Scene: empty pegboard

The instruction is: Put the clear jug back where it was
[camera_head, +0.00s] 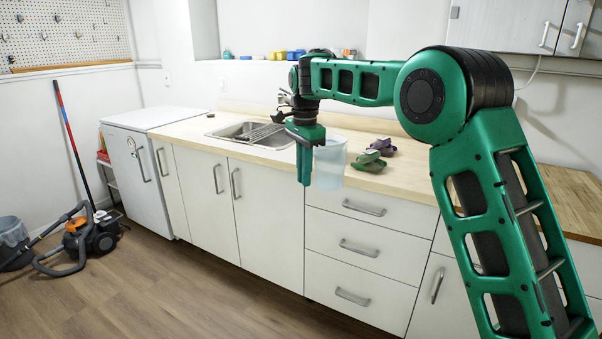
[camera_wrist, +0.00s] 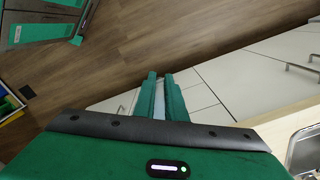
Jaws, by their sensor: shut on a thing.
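The clear jug (camera_head: 331,163) is pale, bluish and see-through. It hangs upright in the head view at the counter's front edge, in front of the top drawer. My gripper (camera_head: 307,165) is at its left side and shut on it. In the wrist view a pale strip of the jug (camera_wrist: 159,104) shows between the two green fingers (camera_wrist: 160,88). The rest of the jug is hidden there. I cannot tell which part of it the fingers hold.
The wooden counter (camera_head: 235,116) runs behind the jug, with a steel sink (camera_head: 250,133) to the left. A green item (camera_head: 368,161) and a purple item (camera_head: 384,147) lie on the counter just right of the jug. White drawers (camera_head: 355,250) stand below. Floor in front is clear.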

